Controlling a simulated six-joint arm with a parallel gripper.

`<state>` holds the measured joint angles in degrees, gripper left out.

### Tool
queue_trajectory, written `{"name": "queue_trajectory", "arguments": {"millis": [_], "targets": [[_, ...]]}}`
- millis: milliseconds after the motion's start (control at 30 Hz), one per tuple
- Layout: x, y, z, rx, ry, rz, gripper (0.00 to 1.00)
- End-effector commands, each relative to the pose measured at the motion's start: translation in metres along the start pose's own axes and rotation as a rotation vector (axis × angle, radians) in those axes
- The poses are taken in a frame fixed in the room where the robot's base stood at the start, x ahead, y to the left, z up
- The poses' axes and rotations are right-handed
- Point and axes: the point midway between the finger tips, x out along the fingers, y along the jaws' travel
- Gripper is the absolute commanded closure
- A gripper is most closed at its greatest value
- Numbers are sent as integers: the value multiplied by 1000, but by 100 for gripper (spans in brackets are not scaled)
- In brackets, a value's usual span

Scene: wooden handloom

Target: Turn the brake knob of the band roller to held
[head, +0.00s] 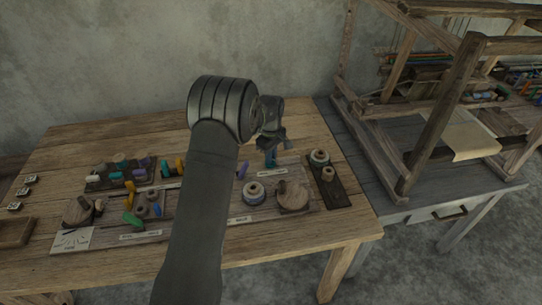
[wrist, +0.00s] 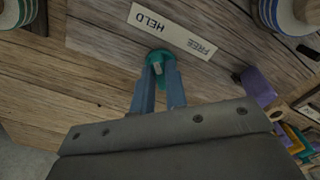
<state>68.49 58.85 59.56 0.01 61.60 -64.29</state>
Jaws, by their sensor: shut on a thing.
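The teal brake knob (wrist: 158,57) is on a wooden board, beside a pale label (wrist: 172,31) that reads HELD and FREE, upside down in the wrist view. A small pale mark shows on the knob between the fingers; I cannot tell which word it points to. My gripper (wrist: 160,75) has its two blue fingers shut on the knob from the near side. In the head view my gripper (head: 271,160) is low over the right part of the board, and its fingers largely hide the knob. I cannot tell which roller is the band roller.
A dark strip (head: 329,182) with two spools lies to the right. Coloured pegs crowd the left. The loom (head: 430,110) stands on the grey table at right.

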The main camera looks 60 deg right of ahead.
Motion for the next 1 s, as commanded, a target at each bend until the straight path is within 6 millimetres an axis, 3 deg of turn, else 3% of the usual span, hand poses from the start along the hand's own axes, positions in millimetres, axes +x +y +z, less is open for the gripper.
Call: {"name": "queue_trajectory", "arguments": {"millis": [300,333,433,767,1000], "targets": [[0,0,1,-2,-1,0,100],[0,0,1,-2,-1,0,83],[0,0,0,-2,-1,0,65],[-3,0,0,-1,0,1,65],[-40,1,0,-1,2,5,65]]}}
